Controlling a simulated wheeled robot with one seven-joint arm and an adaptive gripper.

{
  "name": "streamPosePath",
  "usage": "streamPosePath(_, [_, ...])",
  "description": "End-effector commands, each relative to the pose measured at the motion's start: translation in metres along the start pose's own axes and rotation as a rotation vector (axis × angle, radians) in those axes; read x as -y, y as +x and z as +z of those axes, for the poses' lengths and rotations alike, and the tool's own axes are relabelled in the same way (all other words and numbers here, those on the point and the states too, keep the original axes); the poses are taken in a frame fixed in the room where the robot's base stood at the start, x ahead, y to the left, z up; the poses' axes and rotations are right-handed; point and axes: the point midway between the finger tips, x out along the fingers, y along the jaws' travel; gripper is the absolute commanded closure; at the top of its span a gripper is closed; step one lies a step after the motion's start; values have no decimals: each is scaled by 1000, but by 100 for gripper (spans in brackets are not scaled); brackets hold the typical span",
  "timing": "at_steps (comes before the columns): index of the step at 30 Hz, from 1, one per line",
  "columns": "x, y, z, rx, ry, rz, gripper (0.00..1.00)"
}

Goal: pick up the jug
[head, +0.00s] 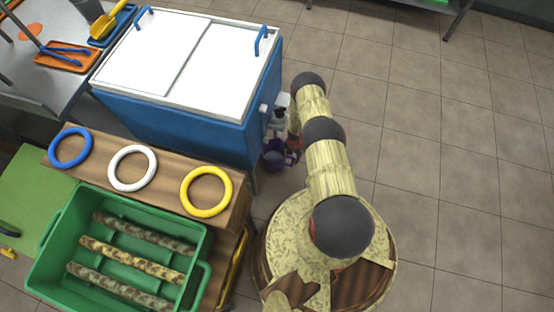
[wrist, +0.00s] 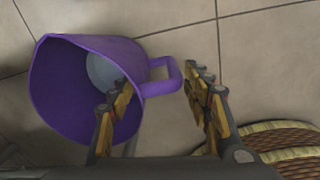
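The purple jug (wrist: 85,90) fills the left of the wrist view, its open mouth facing the camera and its handle (wrist: 170,77) pointing right. A pale round patch shows inside it. My gripper (wrist: 156,80) is open. Its left finger overlaps the jug's near side and its right finger is beyond the handle, so the handle lies between the fingertips. I cannot tell whether either finger touches. In the head view the jug (head: 273,159) is small and partly hidden by my gripper, beside the blue chest. What supports it is hidden.
The blue chest (head: 180,128) with white lids stands left of my arm, with a tap-like fitting (head: 265,108) on its side. A wooden stand with blue, white and yellow rings (head: 206,211) and a green crate (head: 48,278) of canes are nearer. Tiled floor at right is clear.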

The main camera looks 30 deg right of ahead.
Motion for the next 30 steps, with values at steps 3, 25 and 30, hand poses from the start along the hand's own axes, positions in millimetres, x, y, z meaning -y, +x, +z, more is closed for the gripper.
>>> streamPosePath(3, [1,0,-1,-1,0,-1,60])
streamPosePath(25, [1,1,-1,-1,1,-1,100])
streamPosePath(30, [1,0,0,0,1,0,100])
